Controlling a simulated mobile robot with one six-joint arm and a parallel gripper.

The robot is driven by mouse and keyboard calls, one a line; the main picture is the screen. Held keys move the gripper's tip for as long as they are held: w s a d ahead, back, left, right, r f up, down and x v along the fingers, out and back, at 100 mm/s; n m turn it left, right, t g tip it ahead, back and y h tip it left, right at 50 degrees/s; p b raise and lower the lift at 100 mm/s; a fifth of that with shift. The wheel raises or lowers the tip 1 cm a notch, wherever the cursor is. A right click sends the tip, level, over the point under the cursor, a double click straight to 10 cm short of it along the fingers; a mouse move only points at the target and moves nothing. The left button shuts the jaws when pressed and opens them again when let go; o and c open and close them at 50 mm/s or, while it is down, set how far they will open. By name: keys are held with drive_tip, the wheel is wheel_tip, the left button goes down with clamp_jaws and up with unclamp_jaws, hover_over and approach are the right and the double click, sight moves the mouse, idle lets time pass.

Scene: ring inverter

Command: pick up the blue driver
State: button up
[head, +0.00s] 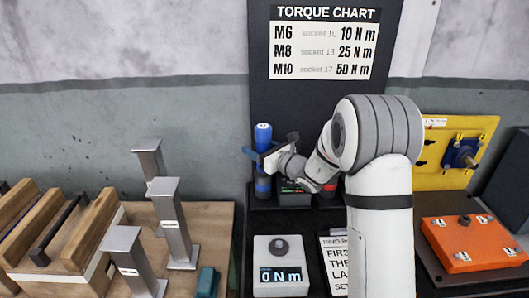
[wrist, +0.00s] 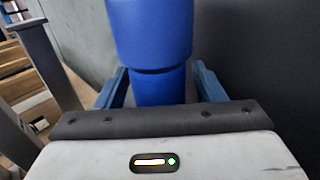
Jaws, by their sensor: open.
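The blue driver (head: 263,135) stands upright in front of the dark board, at the back of the dark bench. Its blue handle (wrist: 152,35) fills the upper middle of the wrist view. My gripper (head: 257,156) is at the driver in the head view and partly covers it. In the wrist view my gripper (wrist: 160,88) is open, with one blue finger on each side of the driver's narrower part. A gap shows between the driver and the fingers. The driver's lower end is hidden in the wrist view.
A red-topped tool (head: 328,188) stands right of the driver, partly behind my arm. A torque readout box (head: 281,280) sits in front. Grey metal posts (head: 172,222) rise from the wooden bench at left. An orange box (head: 470,243) lies at right.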

drive_tip(key=shift+c, duration=0.5)
drive_tip(key=c, duration=1.1)
drive_tip(key=shift+r, duration=0.15)
drive_tip(key=shift+r, duration=0.1)
